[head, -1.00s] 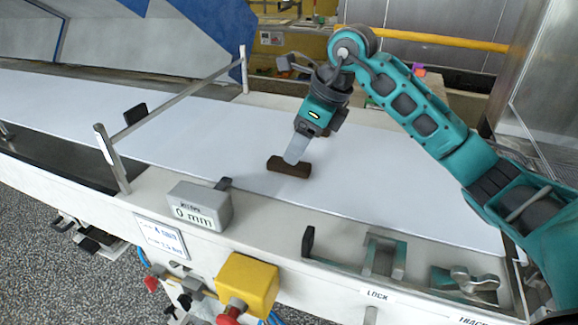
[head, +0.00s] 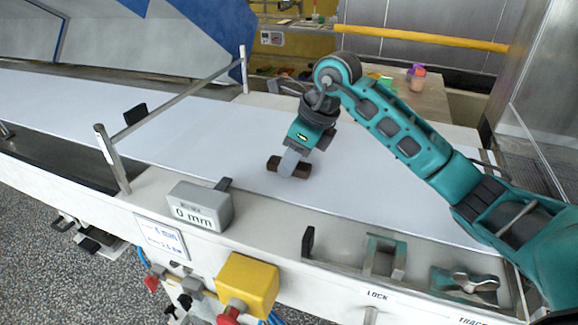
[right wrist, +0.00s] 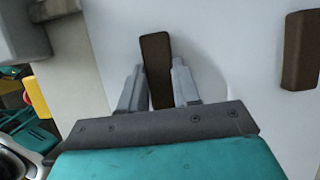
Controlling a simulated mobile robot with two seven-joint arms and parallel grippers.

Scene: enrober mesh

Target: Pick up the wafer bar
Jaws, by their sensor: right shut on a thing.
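The wafer bar (head: 273,163) is a dark brown block on the white belt in the head view. My right gripper (head: 289,164) reaches down over its middle, hiding part of it. In the right wrist view, the wafer bar (right wrist: 156,58) stands between the two grey fingers of my right gripper (right wrist: 159,88), which is shut on it. I cannot tell whether the bar has left the belt. My left gripper is not in view.
A second brown bar (right wrist: 301,50) lies to the right in the right wrist view. The white belt (head: 210,140) is otherwise largely clear. A metal rail (head: 175,97) crosses above it at left. A grey readout box (head: 199,207) stands on the near frame.

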